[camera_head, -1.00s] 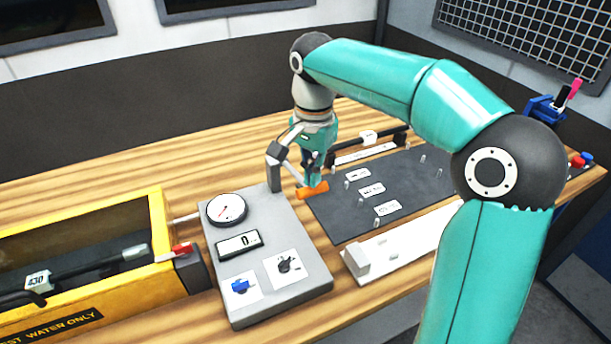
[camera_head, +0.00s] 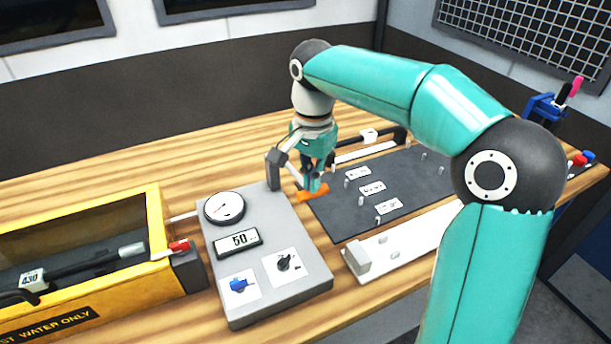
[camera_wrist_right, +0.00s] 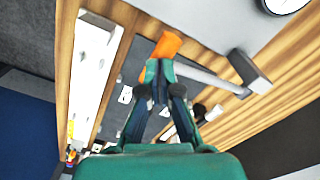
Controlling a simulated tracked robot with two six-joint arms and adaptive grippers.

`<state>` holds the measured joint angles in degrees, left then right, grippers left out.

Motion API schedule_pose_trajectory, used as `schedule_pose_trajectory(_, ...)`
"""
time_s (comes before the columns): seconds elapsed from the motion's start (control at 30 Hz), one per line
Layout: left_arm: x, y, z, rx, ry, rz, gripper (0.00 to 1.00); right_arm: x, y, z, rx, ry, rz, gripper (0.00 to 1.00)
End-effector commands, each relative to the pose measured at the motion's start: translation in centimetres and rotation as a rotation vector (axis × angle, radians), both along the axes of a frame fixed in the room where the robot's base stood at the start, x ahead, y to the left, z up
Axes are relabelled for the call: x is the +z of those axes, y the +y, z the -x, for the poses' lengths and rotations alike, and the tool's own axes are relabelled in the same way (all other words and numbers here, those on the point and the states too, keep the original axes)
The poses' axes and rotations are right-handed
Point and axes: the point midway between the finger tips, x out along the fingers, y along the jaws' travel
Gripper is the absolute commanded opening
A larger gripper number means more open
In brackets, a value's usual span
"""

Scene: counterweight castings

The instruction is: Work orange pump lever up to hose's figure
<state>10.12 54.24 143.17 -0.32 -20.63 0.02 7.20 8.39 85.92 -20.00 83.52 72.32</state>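The orange pump lever grip (camera_head: 312,193) is at the end of a grey arm pivoted on a post (camera_head: 273,170) at the back of the grey pump console (camera_head: 225,270). My right gripper (camera_head: 313,183) is on the grip from above; its fingertips (camera_wrist_right: 158,70) close together at the orange grip (camera_wrist_right: 167,45) in the wrist view. The console's display (camera_head: 239,241) reads 50, and a round gauge (camera_head: 224,208) sits behind it. The black hose (camera_head: 80,268) lies in the yellow tank (camera_head: 150,215), with a tag (camera_head: 32,279) reading 430. My left gripper is out of view.
A blue knob (camera_head: 239,285) and a black knob (camera_head: 285,262) are on the console's front. A dark mat (camera_head: 410,185) with labels and pegs lies to the right, with a white rail (camera_head: 400,250) before it. The tank's red-handled valve (camera_head: 178,246) is beside the console.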

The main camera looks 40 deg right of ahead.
Motion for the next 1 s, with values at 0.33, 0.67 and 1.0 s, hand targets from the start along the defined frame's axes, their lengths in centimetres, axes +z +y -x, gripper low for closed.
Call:
schedule_pose_trajectory(0.33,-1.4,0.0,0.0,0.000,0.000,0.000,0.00,-1.9,0.0,-0.1,0.000,0.000,0.001,0.00)
schedule_pose_trajectory(0.67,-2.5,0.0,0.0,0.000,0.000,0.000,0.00,-3.4,0.0,-0.1,0.001,0.001,0.001,0.00)
schedule_pose_trajectory(1.0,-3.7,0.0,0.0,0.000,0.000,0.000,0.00,-5.0,0.0,-0.1,0.001,0.001,0.001,0.00)
